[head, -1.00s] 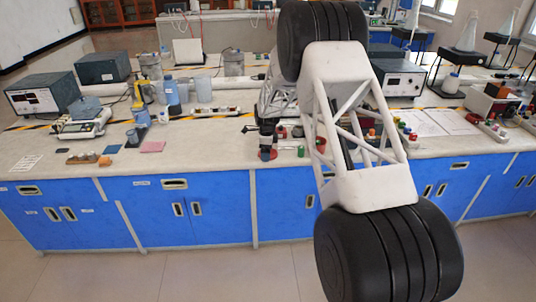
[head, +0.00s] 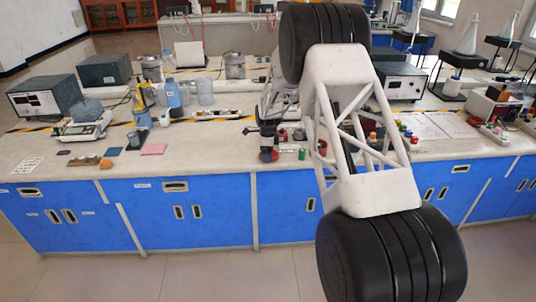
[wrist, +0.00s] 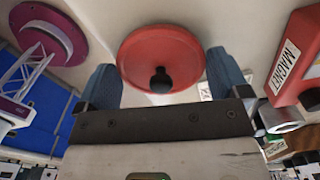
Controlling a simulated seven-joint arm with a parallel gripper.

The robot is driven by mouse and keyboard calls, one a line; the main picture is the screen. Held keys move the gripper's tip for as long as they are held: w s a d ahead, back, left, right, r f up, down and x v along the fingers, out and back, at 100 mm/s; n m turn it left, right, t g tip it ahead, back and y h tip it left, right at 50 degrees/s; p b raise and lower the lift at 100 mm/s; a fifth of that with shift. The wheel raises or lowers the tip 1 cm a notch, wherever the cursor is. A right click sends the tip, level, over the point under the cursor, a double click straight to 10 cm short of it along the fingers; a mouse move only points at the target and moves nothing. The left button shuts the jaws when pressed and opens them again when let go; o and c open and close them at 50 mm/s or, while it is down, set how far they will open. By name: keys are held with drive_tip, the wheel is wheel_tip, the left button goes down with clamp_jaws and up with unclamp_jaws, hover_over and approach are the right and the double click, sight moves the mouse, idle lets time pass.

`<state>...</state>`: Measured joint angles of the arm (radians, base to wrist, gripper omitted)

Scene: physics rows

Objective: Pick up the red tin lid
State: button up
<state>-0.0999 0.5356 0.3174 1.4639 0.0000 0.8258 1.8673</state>
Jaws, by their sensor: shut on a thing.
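The red tin lid (wrist: 150,50) is a round red disc with a black knob at its middle, seen in the wrist view between the two blue fingers of my gripper (wrist: 165,80). The fingers meet its left and right edges, and my gripper is shut on it. In the head view my gripper (head: 268,152) is low over the front part of the bench, with a small patch of red at its tip. From these views I cannot tell whether the lid touches the bench top.
A red block labelled MAGNET (wrist: 298,60) is to the right in the wrist view. In the head view a green item (head: 302,154) stands just right of my gripper. A pink pad (head: 153,149) lies to the left, with clear bench between.

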drive_tip(key=shift+r, duration=0.5)
drive_tip(key=shift+s+r, duration=0.15)
drive_tip(key=shift+r, duration=0.8)
drive_tip(key=s+d+r, duration=0.1)
drive_tip(key=s, duration=1.4)
drive_tip(key=shift+s+d+r, duration=0.15)
drive_tip(key=shift+s+d, duration=0.15)
drive_tip(key=shift+n, duration=0.4)
drive_tip(key=w+d+r, duration=0.2)
drive_tip(key=w+d, duration=0.3)
drive_tip(key=d, duration=0.2)
drive_tip(key=w+d+r, duration=0.3)
drive_tip(key=w+d, duration=0.3)
drive_tip(key=d, duration=0.1)
drive_tip(key=w+d+r, duration=0.2)
drive_tip(key=w+d, duration=0.4)
drive_tip(key=shift+w+d+r, duration=0.1)
drive_tip(key=shift+d+r, duration=0.05)
drive_tip(key=shift+d, duration=0.25)
drive_tip(key=shift+f, duration=3.2)
